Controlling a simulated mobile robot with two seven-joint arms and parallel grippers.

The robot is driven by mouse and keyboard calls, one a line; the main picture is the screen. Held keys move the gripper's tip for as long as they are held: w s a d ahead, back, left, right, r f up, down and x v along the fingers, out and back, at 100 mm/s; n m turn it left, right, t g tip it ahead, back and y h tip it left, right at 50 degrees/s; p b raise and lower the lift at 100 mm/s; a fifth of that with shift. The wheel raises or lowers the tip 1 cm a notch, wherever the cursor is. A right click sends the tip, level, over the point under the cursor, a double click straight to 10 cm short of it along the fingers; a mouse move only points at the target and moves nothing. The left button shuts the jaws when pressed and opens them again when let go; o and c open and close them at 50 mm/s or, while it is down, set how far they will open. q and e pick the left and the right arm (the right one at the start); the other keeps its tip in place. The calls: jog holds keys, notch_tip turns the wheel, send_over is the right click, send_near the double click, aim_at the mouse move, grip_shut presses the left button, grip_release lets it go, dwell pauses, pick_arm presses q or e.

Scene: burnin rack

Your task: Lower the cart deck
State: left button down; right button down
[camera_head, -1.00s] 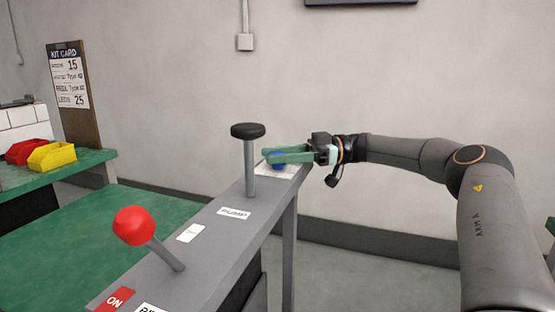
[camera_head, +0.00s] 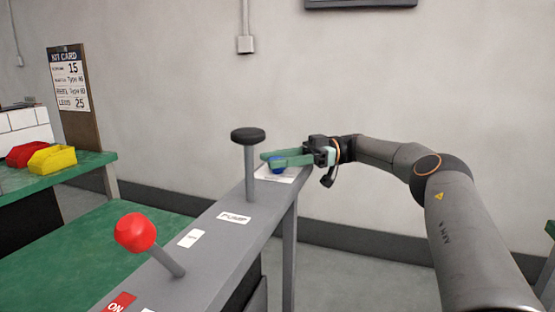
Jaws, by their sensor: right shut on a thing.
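A grey console (camera_head: 215,258) runs from the bottom of the head view toward the wall. On it stand a red-knobbed lever (camera_head: 135,232), tilted to the left, and an upright post with a black cap (camera_head: 248,136) beside a label that reads PUMP. At the far end a blue knob (camera_head: 278,168) sits by a white label. My right gripper (camera_head: 275,161) reaches in from the right and is shut on the blue knob, its green fingers partly hiding it. A green deck surface (camera_head: 95,245) lies left of the console. My left gripper is out of view.
A green bench (camera_head: 95,160) at the far left holds a red bin (camera_head: 24,153) and a yellow bin (camera_head: 52,159). A kit card board (camera_head: 75,100) stands behind them. The floor right of the console is clear up to the wall.

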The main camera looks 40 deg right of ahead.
jog(key=shift+c, duration=1.8)
grip_release()
notch_tip(320, 180, up, 4)
jog(key=shift+s+f+p, duration=0.1)
jog(key=shift+p, duration=0.75)
jog(key=s+r, duration=0.1)
jog(key=a+r, duration=0.1)
jog(key=shift+s+a+r+p, duration=0.3)
jog(key=shift+s+r+p, duration=0.05)
jog(key=shift+s+p, duration=0.05)
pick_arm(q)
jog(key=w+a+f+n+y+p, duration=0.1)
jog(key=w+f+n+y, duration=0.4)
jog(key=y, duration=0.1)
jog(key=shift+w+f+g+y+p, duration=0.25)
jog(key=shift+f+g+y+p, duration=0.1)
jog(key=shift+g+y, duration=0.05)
pick_arm(e)
jog(key=s+a+r, duration=0.6)
jog(key=s+a, duration=0.1)
jog(key=s, duration=0.1)
jog(key=shift+s+a+r, duration=0.2)
jog(key=shift+s+r, duration=0.05)
jog(key=shift+s, duration=0.1)
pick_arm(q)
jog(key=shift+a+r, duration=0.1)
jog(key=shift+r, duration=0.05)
